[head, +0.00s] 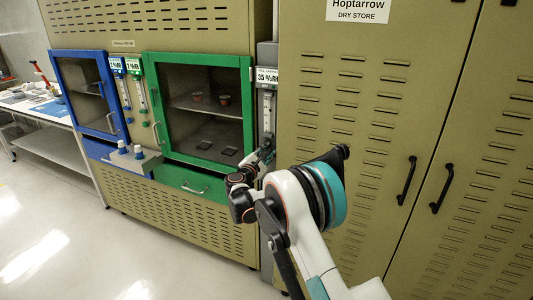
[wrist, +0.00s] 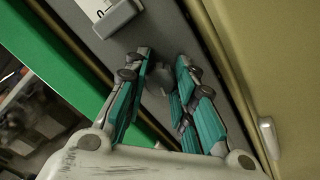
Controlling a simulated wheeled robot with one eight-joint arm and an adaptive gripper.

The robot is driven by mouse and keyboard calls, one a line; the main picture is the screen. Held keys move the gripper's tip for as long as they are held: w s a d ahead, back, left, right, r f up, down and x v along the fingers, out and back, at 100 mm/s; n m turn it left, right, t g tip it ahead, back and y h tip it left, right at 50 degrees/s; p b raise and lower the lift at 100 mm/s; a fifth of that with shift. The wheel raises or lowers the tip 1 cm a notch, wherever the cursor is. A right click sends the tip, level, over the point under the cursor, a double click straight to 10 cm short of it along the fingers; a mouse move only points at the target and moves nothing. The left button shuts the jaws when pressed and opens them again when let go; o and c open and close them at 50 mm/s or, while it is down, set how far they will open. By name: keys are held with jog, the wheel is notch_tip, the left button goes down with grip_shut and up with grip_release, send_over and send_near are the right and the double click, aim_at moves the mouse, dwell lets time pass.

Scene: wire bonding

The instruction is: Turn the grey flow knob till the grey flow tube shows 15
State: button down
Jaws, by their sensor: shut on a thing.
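The grey flow tube (head: 268,112) stands upright on the narrow grey panel between the green-framed cabinet and the tan store cabinet. Its reading is too small to make out. My gripper (head: 264,152) is at the panel just below the tube. In the wrist view my gripper (wrist: 163,68) has its teal-padded fingers on both sides of the grey flow knob (wrist: 165,78), shut on it. The knob is partly hidden between the fingers, and my arm hides it in the head view. The tube's lower end (wrist: 118,17) shows at the top of the wrist view.
A display reading 35 %RH (head: 267,76) sits above the tube. The green-framed door (head: 247,110) is close on the left, the tan cabinet (head: 340,130) close on the right. Blue and green flow tubes and a shelf with knobs (head: 131,158) stand farther left. The floor is clear.

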jog(key=shift+f+n, duration=0.1)
jog(key=shift+n, duration=3.4)
jog(key=c, duration=1.3)
grip_release()
jog(key=shift+s, duration=0.1)
jog(key=v, duration=1.2)
